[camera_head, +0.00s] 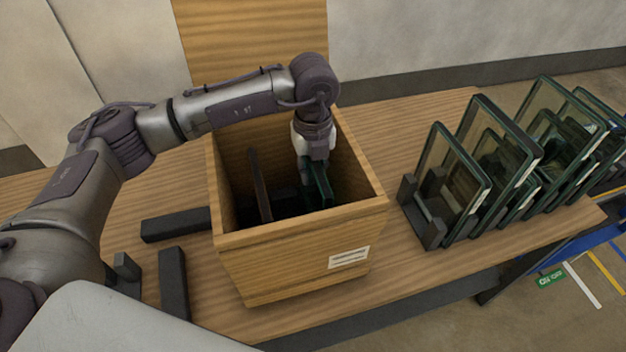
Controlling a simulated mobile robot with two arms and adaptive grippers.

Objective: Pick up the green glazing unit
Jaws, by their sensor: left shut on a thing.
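The green glazing unit (321,183) stands on edge inside the open wooden crate (298,238), in its right half. Its lower part is hidden in the shadow of the crate. My left gripper (308,172) reaches down into the crate from above and is shut on the green unit's upper edge. The fingertips are small and partly dark in this view. My right gripper is not in view.
A dark upright divider (260,187) stands in the crate, left of the gripper. Several framed glass panes (455,182) stand in a black rack (425,215) on the right of the wooden table (215,300). Black bars (173,283) lie left of the crate.

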